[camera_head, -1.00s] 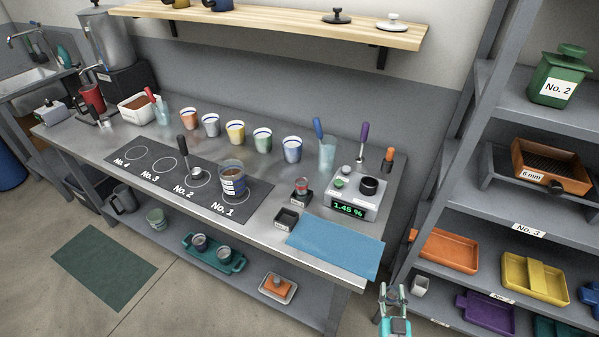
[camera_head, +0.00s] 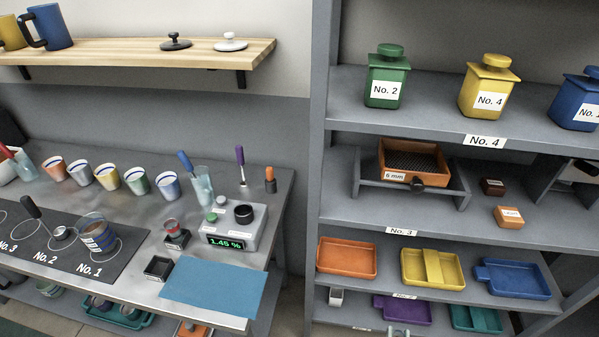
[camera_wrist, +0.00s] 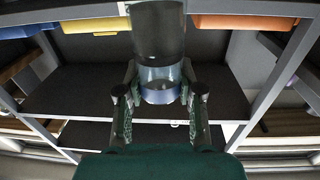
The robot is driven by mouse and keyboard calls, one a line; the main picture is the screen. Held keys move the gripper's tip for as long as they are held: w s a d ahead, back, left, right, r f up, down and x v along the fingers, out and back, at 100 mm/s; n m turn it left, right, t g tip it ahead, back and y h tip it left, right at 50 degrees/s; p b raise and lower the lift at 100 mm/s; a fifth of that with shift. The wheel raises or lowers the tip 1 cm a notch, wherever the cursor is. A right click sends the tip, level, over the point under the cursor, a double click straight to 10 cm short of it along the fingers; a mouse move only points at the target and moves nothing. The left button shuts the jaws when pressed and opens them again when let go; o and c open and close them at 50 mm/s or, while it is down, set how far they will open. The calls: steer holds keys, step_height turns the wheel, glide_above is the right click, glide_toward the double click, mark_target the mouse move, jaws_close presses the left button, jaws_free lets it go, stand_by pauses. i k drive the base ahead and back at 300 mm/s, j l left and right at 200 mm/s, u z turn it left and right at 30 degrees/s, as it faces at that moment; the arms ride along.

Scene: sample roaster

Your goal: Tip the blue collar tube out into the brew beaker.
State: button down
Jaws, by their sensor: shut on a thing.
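In the wrist view my gripper (camera_wrist: 160,108) is shut on a tube (camera_wrist: 160,80). The tube has a dark upper part and a clear, bluish band between my fingers, which I take for the blue collar. What is inside it cannot be made out. A glass beaker (camera_head: 98,237) with brown contents and blue markings, likely the brew beaker, stands upright at No. 1 on the dark mat.
A blue mat (camera_head: 212,287) lies at the bench's front right. Beside it are the meter (camera_head: 232,232) reading 1.45 % and a small black tray (camera_head: 158,268). Several cups line the bench's back. The shelf rack (camera_head: 322,170) at right holds canisters and trays.

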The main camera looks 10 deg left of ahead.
mark_target(92, 228)
steer(key=i+l+z, duration=0.1)
steer(key=z, duration=0.3)
steer(key=i+l+z, duration=0.1)
steer(key=z, duration=0.3)
steer(key=i+z, duration=0.1)
steer(key=z, duration=0.3)
steer(key=u, duration=0.45)
steer(key=l+u, duration=0.15)
steer(key=u, duration=0.35)
steer(key=l+u, duration=0.1)
steer(key=u, duration=0.35)
steer(key=l+u, duration=0.15)
steer(key=u, duration=0.3)
steer(key=l+u, duration=0.1)
steer(key=u, duration=0.4)
steer(key=l+u, duration=0.1)
steer(key=u, duration=0.35)
